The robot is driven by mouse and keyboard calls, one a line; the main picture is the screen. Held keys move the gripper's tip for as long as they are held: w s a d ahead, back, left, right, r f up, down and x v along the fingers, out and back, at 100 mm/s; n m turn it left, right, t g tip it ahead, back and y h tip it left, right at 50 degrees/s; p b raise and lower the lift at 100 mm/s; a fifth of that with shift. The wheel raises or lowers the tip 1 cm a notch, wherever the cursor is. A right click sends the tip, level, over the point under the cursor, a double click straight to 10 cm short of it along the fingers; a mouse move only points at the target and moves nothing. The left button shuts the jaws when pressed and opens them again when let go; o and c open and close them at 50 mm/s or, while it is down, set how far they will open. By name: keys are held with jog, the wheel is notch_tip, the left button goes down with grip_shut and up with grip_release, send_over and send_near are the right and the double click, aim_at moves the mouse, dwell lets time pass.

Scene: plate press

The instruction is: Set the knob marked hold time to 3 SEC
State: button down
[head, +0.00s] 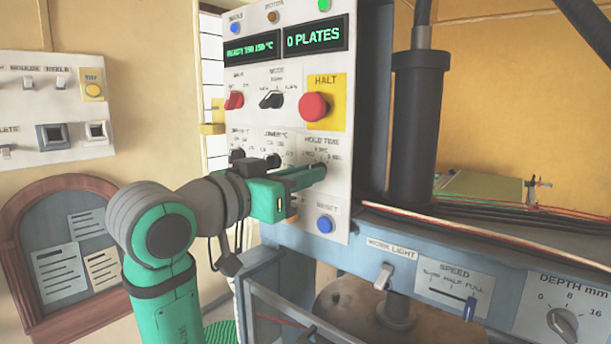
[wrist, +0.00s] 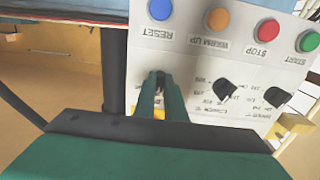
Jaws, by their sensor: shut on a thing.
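The control panel (head: 345,60) has a HOLD TIME label (head: 322,141) with a scale of SEC marks under it. My gripper (head: 318,173) reaches the panel just below that label. In the wrist view my gripper's green fingers (wrist: 160,78) are closed around the dark hold time knob (wrist: 160,85), which shows only as a small patch between the tips. The fingers hide most of the knob, so I cannot tell which mark its pointer is at.
A red HALT button (head: 313,106) sits above the knob and a blue RESET button (head: 324,224) below. Two black temperature knobs, one of them the lower knob (wrist: 225,88), are beside my fingers. A beam with a DEPTH dial (head: 562,322) runs at the lower right.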

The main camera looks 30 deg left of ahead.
jog(key=c, duration=1.8)
grip_release()
jog(key=shift+s, duration=0.15)
jog(key=s, duration=0.3)
jog(key=s+a, duration=0.1)
jog(key=s, duration=0.6)
jog(key=shift+s+a, duration=0.25)
jog(key=shift+s, duration=0.05)
